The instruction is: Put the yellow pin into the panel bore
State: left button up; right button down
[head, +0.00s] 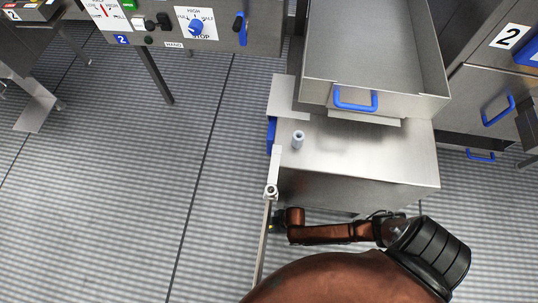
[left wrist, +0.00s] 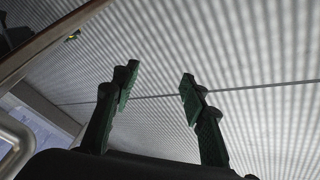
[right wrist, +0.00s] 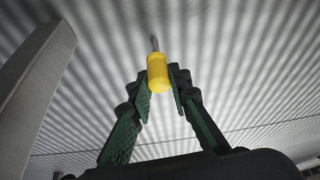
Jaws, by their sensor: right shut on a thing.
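The yellow pin (right wrist: 159,73) has a yellow grip and a thin grey metal tip that points away from my right gripper (right wrist: 161,97). That gripper is shut on the grip's near end, and the tip is free in the air. In the head view a dark end of my arm (head: 279,222) shows low beside a thin rail; the pin cannot be made out there. My left gripper (left wrist: 153,92) is open and empty above the ribbed floor, outside the head view. I cannot make out the panel bore in any view.
A grey upright plate (right wrist: 35,100) stands left of the pin. A steel cabinet (head: 370,155) carries a small grey cylinder (head: 298,139) and a tray with a blue handle (head: 355,100). A thin rail (head: 264,240) runs beside my arm.

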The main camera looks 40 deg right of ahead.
jog(key=c, duration=1.8)
grip_release()
jog(key=shift+f, duration=0.1)
jog(key=shift+r, duration=0.35)
jog(key=p+v, duration=0.7)
jog(key=v, duration=0.4)
jog(key=s+a+r+m+g, duration=0.1)
jog(key=s+a+r+m, duration=0.2)
jog(key=s+r, duration=0.65)
pick_arm(q)
jog(key=s+a+r+g+y, duration=0.2)
jog(key=s+a+r+g, duration=0.3)
jog(key=s+a+r, duration=0.3)
notch_tip(320, 180, up, 2)
jog(key=shift+s+r, duration=0.1)
jog(key=shift+s, duration=1.05)
pick_arm(e)
jog(key=s+d+r+m+g+h, duration=0.1)
jog(key=s+d+r+m, duration=0.2)
jog(key=s+d+r, duration=0.2)
jog(key=s+d+r+m+g+h, duration=0.1)
jog(key=s+d+r+m, duration=0.2)
jog(key=s, duration=0.8)
jog(key=d+r, duration=0.2)
jog(key=d, duration=0.2)
jog(key=shift+s+r+h, duration=0.2)
jog(key=shift+r+h, duration=0.05)
jog(key=shift+h, duration=0.05)
